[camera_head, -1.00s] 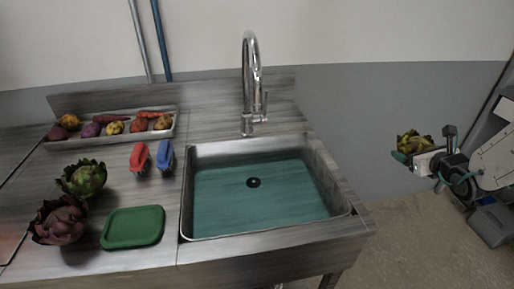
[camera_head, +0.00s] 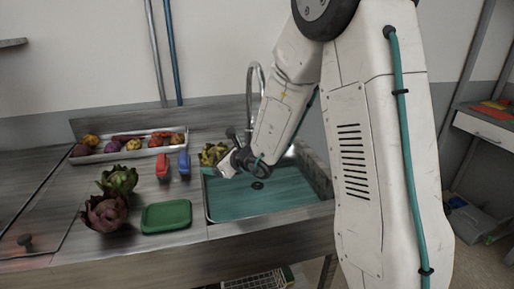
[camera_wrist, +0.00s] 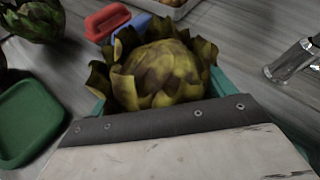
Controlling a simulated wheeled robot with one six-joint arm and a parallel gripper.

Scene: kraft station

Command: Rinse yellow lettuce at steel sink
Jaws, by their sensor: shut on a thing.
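The yellow lettuce (camera_head: 212,153) is a yellow-green leafy head held in my gripper (camera_head: 226,163). The tall chrome faucet (camera_head: 250,85) stands behind the sink, partly hidden by my arm. Its base also shows at the right of the wrist view (camera_wrist: 292,62). No water stream is visible.
A green artichoke (camera_head: 117,180) and a purple one (camera_head: 104,212) stand farther left. A tray (camera_head: 100,156) of vegetables lies at the back.

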